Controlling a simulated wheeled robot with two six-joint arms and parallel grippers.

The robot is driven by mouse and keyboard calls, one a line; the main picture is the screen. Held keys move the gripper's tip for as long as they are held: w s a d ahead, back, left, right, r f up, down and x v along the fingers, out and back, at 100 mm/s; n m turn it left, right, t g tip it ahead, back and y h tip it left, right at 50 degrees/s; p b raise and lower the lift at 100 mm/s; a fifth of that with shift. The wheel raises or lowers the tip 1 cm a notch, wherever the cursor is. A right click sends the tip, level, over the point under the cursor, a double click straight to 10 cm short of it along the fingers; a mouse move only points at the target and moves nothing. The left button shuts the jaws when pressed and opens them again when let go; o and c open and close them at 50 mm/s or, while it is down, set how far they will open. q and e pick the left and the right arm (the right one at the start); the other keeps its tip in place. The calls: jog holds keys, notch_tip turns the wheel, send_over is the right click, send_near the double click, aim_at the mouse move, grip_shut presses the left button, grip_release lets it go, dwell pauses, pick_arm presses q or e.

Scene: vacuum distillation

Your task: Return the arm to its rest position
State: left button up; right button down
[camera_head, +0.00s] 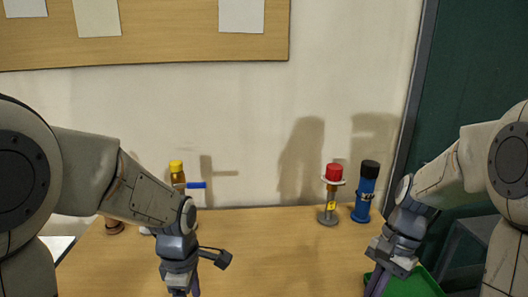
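My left arm comes in from the left, and its gripper (183,291) points down over the table's front left part. Its fingertips are cut off by the bottom edge. My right arm comes in from the right, and its gripper (375,287) points down beside the green tray (425,283). Its purple fingers are partly out of frame too. Nothing is seen held in either gripper, but the finger gaps cannot be made out. Both arms are bent and clear of the items standing at the back of the table.
On the wooden table (270,255) stand an amber item with a yellow cap (177,167) and blue handle (196,185), a red-topped device (333,172) and a blue cylinder with black top (366,190). A brown object (114,227) is partly hidden at left. The table's middle is clear.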

pick_arm(q)
jog(key=shift+r, duration=0.65)
